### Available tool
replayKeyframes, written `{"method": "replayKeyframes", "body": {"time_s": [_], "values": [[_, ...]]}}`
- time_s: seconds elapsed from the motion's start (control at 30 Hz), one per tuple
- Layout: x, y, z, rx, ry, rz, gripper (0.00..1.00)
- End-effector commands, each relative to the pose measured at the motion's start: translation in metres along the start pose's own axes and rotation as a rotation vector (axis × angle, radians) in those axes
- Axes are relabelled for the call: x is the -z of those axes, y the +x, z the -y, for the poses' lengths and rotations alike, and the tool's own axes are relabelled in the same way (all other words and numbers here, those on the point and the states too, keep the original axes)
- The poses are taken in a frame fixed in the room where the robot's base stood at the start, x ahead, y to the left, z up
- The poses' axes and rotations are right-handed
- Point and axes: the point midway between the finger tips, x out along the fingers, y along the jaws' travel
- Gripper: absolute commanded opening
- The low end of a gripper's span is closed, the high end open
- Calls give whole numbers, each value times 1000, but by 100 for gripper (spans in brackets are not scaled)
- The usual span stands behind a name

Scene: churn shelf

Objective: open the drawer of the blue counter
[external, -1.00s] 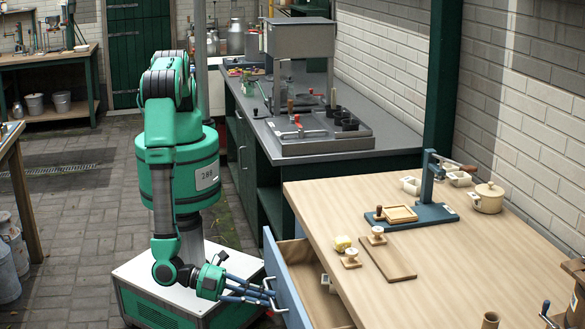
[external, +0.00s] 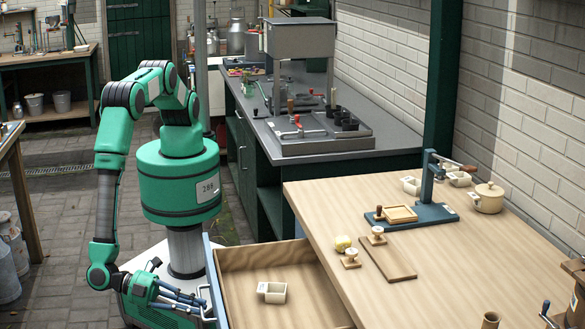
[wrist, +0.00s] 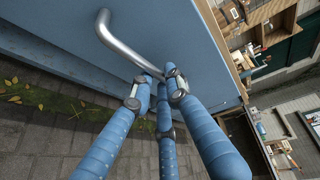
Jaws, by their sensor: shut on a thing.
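The blue counter (external: 340,205) has a pale wooden top and stands at the lower right of the external view. Its drawer (external: 214,275) has a blue front and wooden inner walls, and it stands well pulled out. A small white box (external: 277,296) lies in the drawer. My gripper (external: 204,304) is at the drawer front, its blue fingers shut on the metal handle (external: 207,298). In the wrist view the bent metal handle (wrist: 120,45) shows on the blue front, with my fingertips (wrist: 166,82) around its lower end.
On the wooden top are a blue stand with a lever (external: 430,210), a wooden board (external: 385,258), a pot (external: 489,198) and small stamps. A dark green counter (external: 320,145) stands behind. Paved floor (external: 60,200) lies clear at the left.

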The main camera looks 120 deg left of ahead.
Motion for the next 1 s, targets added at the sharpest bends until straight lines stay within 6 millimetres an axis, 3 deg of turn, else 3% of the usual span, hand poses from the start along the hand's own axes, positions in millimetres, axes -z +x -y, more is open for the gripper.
{"method": "replayKeyframes", "body": {"time_s": [0.27,0.3,0.4,0.77,1.0], "values": [[-1,0,-1,-1,1,1,0],[-1,0,-1,-1,1,1,17],[-1,0,-1,-1,1,1,35],[0,-1,0,0,0,0,35],[1,-17,0,0,0,-2,35]]}}
